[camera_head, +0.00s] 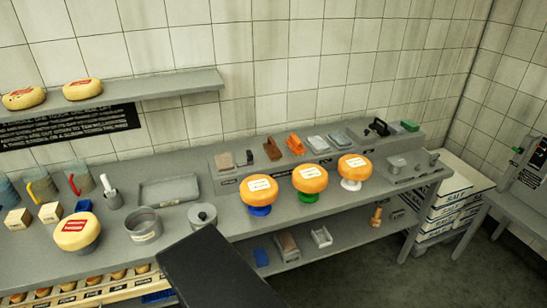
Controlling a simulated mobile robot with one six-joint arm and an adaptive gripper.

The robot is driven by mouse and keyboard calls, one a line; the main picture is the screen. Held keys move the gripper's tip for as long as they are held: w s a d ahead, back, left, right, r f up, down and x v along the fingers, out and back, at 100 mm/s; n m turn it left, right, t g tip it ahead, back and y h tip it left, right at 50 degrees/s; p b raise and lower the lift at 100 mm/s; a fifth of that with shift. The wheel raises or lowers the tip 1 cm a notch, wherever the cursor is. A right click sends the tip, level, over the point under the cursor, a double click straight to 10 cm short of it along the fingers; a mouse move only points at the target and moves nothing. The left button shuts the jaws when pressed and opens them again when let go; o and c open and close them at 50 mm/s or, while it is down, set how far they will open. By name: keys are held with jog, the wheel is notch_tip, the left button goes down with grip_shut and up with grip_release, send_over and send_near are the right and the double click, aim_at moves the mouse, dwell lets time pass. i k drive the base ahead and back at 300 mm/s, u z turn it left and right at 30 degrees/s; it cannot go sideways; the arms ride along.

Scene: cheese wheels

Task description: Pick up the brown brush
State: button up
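A dark brown block-shaped object (272,149), which looks like the brown brush, sits on the raised back ledge of the long grey counter, left of an orange tool (295,145). Its bristles are too small to make out. A paler brown block (224,161) lies further left on the same ledge. A dark slab-like part of my arm crosses the bottom middle of the view, in front of the counter. My gripper's fingers do not show.
Three orange cheese wheels on coloured stands, one of them on a green stand (307,197), stand in front of the ledge. A grey pot (144,225) and a lidded pot (202,217) are further left. Stacked white boxes (455,187) are at right. The floor at lower right is clear.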

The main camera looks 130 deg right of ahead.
aim_at(272, 150)
jog(key=u, duration=5.05)
jog(key=i, duration=0.1)
jog(key=u, duration=3.25)
jog(key=i, duration=0.3)
jog(key=z, duration=0.1)
